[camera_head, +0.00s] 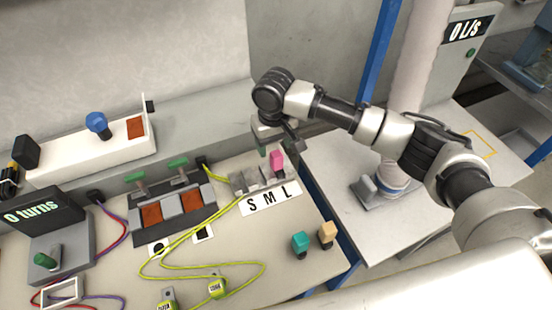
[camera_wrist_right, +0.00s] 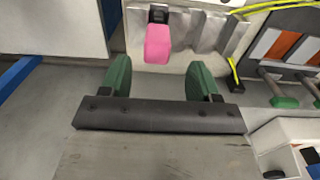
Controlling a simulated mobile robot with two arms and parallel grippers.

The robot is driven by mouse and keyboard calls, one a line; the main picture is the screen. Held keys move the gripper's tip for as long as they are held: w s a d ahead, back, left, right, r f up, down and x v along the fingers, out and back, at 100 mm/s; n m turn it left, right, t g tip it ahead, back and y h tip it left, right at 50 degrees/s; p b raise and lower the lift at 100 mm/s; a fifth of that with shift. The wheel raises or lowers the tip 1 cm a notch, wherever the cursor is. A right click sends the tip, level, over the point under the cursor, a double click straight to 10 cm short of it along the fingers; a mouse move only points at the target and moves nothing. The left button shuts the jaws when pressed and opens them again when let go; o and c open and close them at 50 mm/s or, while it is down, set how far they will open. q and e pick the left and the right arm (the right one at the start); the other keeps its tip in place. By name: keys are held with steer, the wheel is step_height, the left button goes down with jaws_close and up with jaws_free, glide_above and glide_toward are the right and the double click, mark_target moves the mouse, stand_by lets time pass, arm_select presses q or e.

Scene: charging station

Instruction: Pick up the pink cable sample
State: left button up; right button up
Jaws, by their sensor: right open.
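The pink cable sample (camera_head: 277,161) stands upright in the metal holder behind the S M L label, at the L end. In the right wrist view the pink sample (camera_wrist_right: 158,43) sits ahead of the fingers, between their lines, with a dark part at its far end. My right gripper (camera_head: 277,150) is above and close to the holder. Its two green fingers (camera_wrist_right: 160,78) are apart with nothing between them. I cannot tell its exact height over the sample. My left gripper is not in view.
The metal holder (camera_head: 243,184) has the S M L label (camera_head: 270,198) at its front. Yellow cables (camera_head: 190,262) lie left of it. A white column (camera_head: 408,100) rises at right.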

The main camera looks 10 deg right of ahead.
mark_target(277, 161)
step_height(277, 161, down, 2)
steer(key=shift+f, duration=0.2)
steer(key=f, duration=0.2)
steer(key=f+p, duration=0.1)
steer(key=shift+s+d+f, duration=0.15)
steer(key=shift+d+f, duration=0.1)
steer(key=shift+f, duration=0.6)
steer(key=c, duration=1.1)
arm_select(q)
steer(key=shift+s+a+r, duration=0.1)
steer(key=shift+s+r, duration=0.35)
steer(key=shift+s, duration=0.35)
arm_select(e)
steer(key=shift+o, duration=0.2)
steer(key=shift+r, duration=0.15)
